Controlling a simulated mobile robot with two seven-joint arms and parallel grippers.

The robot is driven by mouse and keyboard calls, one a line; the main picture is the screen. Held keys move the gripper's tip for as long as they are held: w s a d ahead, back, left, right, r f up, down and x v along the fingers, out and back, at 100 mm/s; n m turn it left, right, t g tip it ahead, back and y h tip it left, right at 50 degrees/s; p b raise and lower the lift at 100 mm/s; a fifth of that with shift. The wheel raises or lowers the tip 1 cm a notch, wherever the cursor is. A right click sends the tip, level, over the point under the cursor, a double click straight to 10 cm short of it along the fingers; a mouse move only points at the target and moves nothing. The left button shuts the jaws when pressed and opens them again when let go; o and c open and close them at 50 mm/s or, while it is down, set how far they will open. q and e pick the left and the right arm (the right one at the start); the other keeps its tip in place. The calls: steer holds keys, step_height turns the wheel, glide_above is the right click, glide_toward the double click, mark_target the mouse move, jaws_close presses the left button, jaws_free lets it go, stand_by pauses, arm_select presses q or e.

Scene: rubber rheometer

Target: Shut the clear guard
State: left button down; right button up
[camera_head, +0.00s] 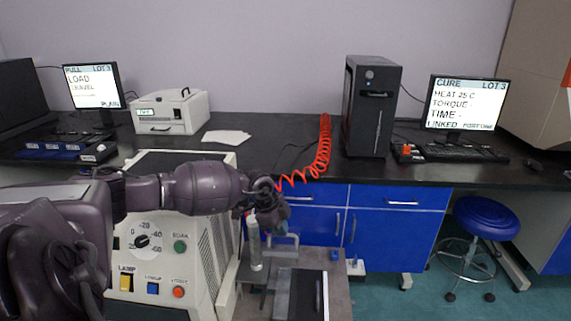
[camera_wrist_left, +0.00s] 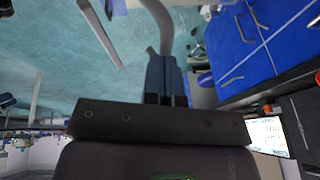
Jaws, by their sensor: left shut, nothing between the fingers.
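My left gripper (camera_head: 278,222) reaches in from the left, above a small grey stand (camera_head: 340,285) beside the control cabinet. In the left wrist view its two fingers (camera_wrist_left: 165,62) are pressed together with nothing between them. A pale grey curved bar (camera_wrist_left: 158,18) lies just past the fingertips; I cannot tell whether they touch it. In the head view a light grey bracket (camera_head: 286,240) shows right below the gripper. I cannot make out the clear guard's panel for sure, and the arm hides part of this area. My right gripper is not in view.
The cream control cabinet (camera_head: 205,265) with a dial and buttons stands under my left arm. A coiled red hose (camera_head: 324,150) hangs behind the gripper. The black bench (camera_head: 270,135) and blue drawers (camera_head: 400,220) lie behind; a blue stool (camera_head: 487,217) stands right.

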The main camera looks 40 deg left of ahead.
mark_target(279, 251)
arm_select(q)
steer(key=s+f, duration=0.1)
steer(key=s+d+f+p, duration=0.1)
steer(key=f, duration=0.1)
steer(key=s+d+f, duration=0.1)
steer(key=shift+d+f+p, duration=0.25)
steer(key=shift+f+p, duration=0.05)
steer(key=shift+f, duration=0.1)
steer(key=f, duration=0.2)
steer(key=s+d+f, duration=0.1)
steer(key=f, duration=0.1)
steer(key=f+p, duration=0.1)
steer(key=f, duration=0.1)
steer(key=shift+s+d+f, duration=0.15)
steer(key=shift+s+d, duration=0.05)
steer(key=shift+s, duration=0.1)
steer(key=shift+s+f, duration=0.15)
steer(key=shift+f, duration=0.55)
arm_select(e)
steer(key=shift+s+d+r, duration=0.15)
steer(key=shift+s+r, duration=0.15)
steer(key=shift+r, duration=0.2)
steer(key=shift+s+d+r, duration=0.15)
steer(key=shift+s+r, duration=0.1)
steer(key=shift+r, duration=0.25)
arm_select(q)
steer(key=shift+r, duration=0.1)
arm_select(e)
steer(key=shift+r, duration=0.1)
